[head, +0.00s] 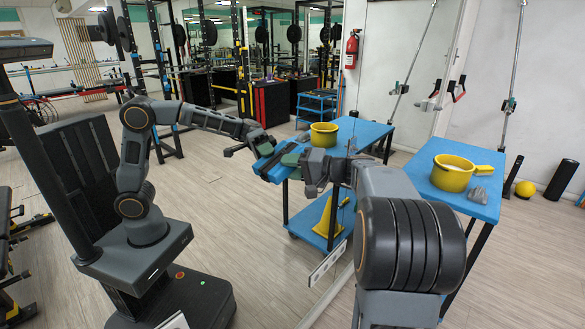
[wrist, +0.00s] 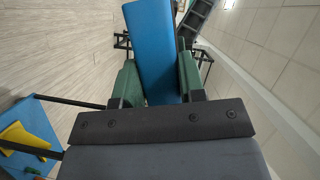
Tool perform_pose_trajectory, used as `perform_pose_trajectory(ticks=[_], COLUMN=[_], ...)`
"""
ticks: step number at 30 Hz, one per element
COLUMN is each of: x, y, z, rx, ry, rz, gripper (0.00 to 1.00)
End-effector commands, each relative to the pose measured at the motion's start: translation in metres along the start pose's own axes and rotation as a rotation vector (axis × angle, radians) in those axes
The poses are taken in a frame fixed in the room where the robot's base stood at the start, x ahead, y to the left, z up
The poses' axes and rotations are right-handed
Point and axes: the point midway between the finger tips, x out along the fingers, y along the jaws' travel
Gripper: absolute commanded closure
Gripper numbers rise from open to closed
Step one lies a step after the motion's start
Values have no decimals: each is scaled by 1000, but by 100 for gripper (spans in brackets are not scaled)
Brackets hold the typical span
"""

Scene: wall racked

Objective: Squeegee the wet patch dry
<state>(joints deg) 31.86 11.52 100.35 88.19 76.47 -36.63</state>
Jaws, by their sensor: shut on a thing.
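My gripper (head: 291,160) reaches in from the right in the head view, in front of a large mirror (head: 290,240). Its green fingers are shut on a blue squeegee (head: 268,166). In the wrist view, my gripper (wrist: 157,85) has one green finger on each side of the squeegee (wrist: 152,40), whose blue body extends away to the top edge. The squeegee lies close to its reflection in the head view; I cannot tell whether it touches the glass. I cannot make out the wet patch in either view.
A blue cart (head: 425,188) at the right holds a yellow pot (head: 453,178) with a handle and a grey lump (head: 480,195). My reflection and the cart's show in the mirror. A fire extinguisher (head: 352,49), yellow ball (head: 525,189) and black roller (head: 561,179) also show.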

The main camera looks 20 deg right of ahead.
Motion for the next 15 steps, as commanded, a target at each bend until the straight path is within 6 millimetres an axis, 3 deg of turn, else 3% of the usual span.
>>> perform_pose_trajectory(ticks=[15], x=[-15], y=[10], z=[-30], rx=[0], ry=[2], rz=[0], gripper=[82])
